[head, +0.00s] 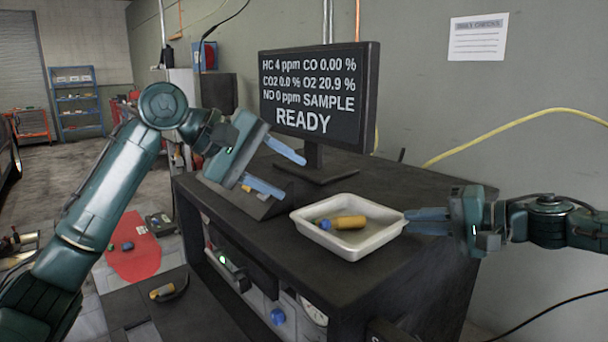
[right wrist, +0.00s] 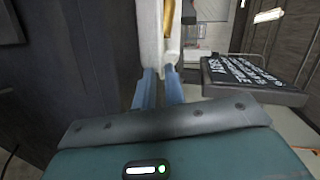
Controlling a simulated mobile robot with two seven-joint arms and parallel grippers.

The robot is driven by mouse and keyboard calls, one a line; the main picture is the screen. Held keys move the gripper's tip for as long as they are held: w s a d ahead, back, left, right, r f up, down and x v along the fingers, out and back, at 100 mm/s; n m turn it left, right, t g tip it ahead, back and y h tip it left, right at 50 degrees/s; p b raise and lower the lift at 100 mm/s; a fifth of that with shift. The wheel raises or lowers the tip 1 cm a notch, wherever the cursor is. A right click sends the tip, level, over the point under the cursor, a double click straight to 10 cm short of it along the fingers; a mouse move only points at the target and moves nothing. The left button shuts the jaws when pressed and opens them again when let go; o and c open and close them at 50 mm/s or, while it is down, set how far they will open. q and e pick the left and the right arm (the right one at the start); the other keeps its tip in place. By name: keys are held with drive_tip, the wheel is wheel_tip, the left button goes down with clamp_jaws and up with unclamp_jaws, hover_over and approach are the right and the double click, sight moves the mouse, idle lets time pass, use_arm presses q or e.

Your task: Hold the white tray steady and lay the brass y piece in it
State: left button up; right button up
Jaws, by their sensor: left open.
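The white tray (head: 373,244) sits on top of the dark cabinet, near its front edge. The brass y piece (head: 349,222), brass-yellow with a blue end, lies in the tray; its branching is hard to make out. It also shows in the right wrist view (right wrist: 168,18). My right gripper (head: 406,221) is shut on the tray's right rim, and the right wrist view shows its blue fingers (right wrist: 160,72) on both sides of the tray wall (right wrist: 152,45). My left gripper (head: 293,177) is open and empty, above the cabinet to the upper left of the tray, apart from the piece.
A monitor (head: 318,95) reading READY stands on the cabinet (head: 425,205) behind the tray, close to my left gripper. A sloped dark unit (head: 250,199) is below that gripper. A red mat (head: 133,258) and a yellow-and-dark item (head: 163,292) lie low at left.

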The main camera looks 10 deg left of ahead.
drive_tip(key=o, duration=0.5)
drive_tip(key=shift+c, duration=0.2)
drive_tip(key=shift+r, duration=0.1)
